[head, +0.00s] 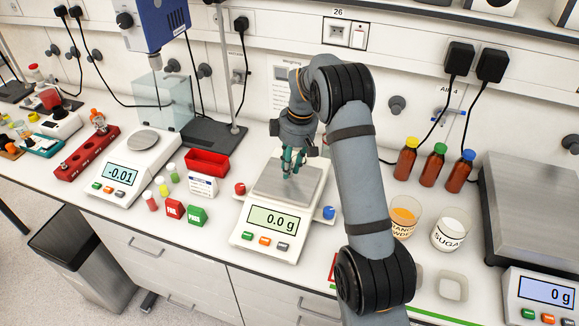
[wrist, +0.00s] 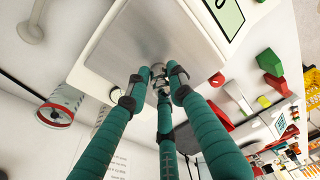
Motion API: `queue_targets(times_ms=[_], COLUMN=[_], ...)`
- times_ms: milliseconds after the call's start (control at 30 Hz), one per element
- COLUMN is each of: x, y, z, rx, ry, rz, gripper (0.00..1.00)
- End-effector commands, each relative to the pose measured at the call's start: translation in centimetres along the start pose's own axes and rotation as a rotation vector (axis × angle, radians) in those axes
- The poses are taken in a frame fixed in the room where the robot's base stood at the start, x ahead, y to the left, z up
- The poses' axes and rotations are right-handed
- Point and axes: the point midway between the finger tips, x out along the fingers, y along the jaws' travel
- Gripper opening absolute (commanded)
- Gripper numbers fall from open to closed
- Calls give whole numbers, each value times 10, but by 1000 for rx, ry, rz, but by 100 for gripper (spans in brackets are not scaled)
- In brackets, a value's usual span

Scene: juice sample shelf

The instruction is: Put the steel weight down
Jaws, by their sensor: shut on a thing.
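My gripper (head: 291,165), with teal padded fingers, is over the steel pan (head: 268,187) of the middle balance (head: 272,223), whose display reads 0.0 g. In the wrist view the fingertips (wrist: 159,82) are shut around the small, shiny steel weight (wrist: 158,70). The weight is partly hidden by the fingers, and in the head view I cannot make it out. In the wrist view the pan (wrist: 130,45) lies just beyond the weight. I cannot tell whether the weight touches it.
A red knob (head: 240,189) and a blue knob (head: 328,212) flank the balance. A red tray (head: 207,162) and small red and green blocks stand to its left. Beakers of orange powder (head: 404,217) and sugar (head: 449,234), and several brown bottles, stand to the right.

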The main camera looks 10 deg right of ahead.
Motion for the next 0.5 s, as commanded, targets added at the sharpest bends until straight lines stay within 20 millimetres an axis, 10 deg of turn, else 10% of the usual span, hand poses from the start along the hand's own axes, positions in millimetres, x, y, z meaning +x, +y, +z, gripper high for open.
queue_targets(times_ms=[467,500], x=[15,15], y=[0,0], z=[2,2], rx=[-1,-1], ry=[2,1], rz=[2,1], gripper=[0,22])
